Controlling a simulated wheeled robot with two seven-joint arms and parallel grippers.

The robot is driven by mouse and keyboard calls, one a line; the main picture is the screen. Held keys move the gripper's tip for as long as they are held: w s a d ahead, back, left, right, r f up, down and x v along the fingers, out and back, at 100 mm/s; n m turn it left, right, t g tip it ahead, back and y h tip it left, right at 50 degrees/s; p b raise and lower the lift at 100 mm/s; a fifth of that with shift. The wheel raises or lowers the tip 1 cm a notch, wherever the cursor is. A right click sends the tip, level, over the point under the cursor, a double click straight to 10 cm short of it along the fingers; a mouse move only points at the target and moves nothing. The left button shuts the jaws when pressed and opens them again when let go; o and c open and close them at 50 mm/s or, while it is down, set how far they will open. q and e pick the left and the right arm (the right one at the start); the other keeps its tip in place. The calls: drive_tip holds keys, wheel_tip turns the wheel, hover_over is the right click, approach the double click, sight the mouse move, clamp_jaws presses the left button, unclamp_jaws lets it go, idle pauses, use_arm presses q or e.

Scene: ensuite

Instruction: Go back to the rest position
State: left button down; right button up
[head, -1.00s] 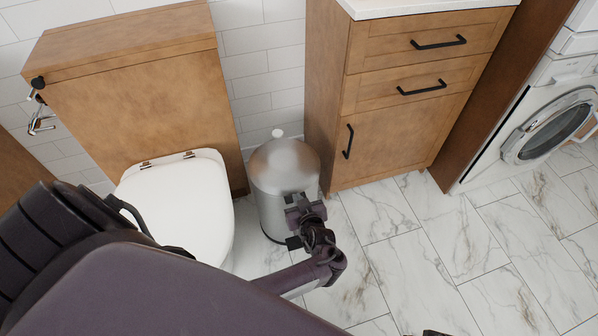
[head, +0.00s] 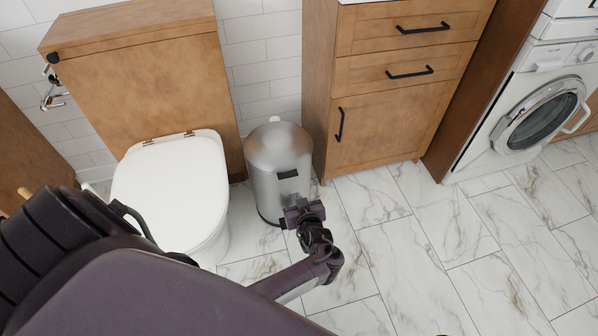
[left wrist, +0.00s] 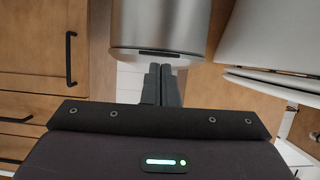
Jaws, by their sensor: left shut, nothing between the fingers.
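My left gripper (head: 296,208) is in front of the metal trash bin (head: 280,160), low near the floor, and its arm comes in from the lower left. In the left wrist view its two dark fingers (left wrist: 161,85) are together with nothing between them. The bin's steel body (left wrist: 160,22) is just beyond the fingertips there, and I cannot tell the exact gap. The bin's domed lid is down, with a small white knob on top.
A toilet with its white lid (head: 172,188) down stands left of the bin. A wooden cabinet (head: 385,95) with black handles stands to its right, then a white washing machine (head: 535,110). The marble tile floor (head: 430,250) in front is clear.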

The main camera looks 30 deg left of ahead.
drive_tip(key=shift+s+d+r, duration=0.1)
drive_tip(key=shift+d+r, duration=0.05)
drive_tip(key=shift+r, duration=0.1)
